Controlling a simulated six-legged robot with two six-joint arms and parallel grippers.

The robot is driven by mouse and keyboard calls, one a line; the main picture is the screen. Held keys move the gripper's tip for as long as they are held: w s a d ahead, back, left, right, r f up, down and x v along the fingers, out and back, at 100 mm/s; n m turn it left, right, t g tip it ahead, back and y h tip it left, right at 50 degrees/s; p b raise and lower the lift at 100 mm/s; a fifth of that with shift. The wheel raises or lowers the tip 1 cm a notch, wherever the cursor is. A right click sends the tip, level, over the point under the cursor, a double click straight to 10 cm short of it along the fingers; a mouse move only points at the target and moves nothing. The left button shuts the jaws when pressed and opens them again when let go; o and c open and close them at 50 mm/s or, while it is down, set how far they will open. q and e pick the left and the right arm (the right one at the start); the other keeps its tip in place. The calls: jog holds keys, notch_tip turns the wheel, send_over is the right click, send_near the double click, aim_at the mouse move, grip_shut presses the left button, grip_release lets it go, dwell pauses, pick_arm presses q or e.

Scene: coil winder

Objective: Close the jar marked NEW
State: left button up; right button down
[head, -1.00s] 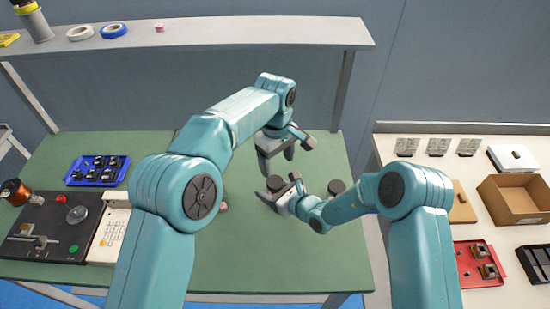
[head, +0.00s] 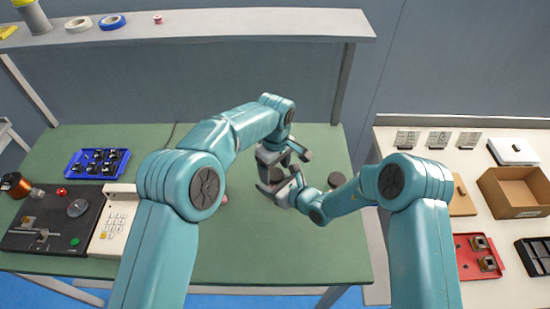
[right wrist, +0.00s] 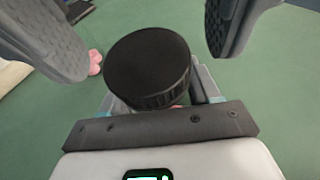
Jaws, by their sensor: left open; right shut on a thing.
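A jar with a black ribbed lid (right wrist: 148,68) stands in front of my right gripper (right wrist: 155,103) in the right wrist view. The right gripper is shut on this jar below the lid; the jar's body is mostly hidden. My left gripper (head: 284,160) is open above it, and its grey fingers stand on either side of the lid in the right wrist view, apart from it. In the head view my right gripper (head: 278,182) is just below the left one. No NEW marking is readable.
The green table (head: 270,255) is clear at the front. The coil winder (head: 55,220), a keypad unit (head: 115,225) and a blue tray (head: 97,163) are at left. A small pink thing (right wrist: 95,62) lies near the jar. A white side table (head: 400,170) holds a cardboard box (head: 515,195).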

pick_arm(q)
jog(key=shift+f, duration=0.55)
jog(key=c, duration=1.1)
jog(key=m, duration=0.3)
jog(key=o, duration=1.1)
jog(key=shift+o, duration=0.2)
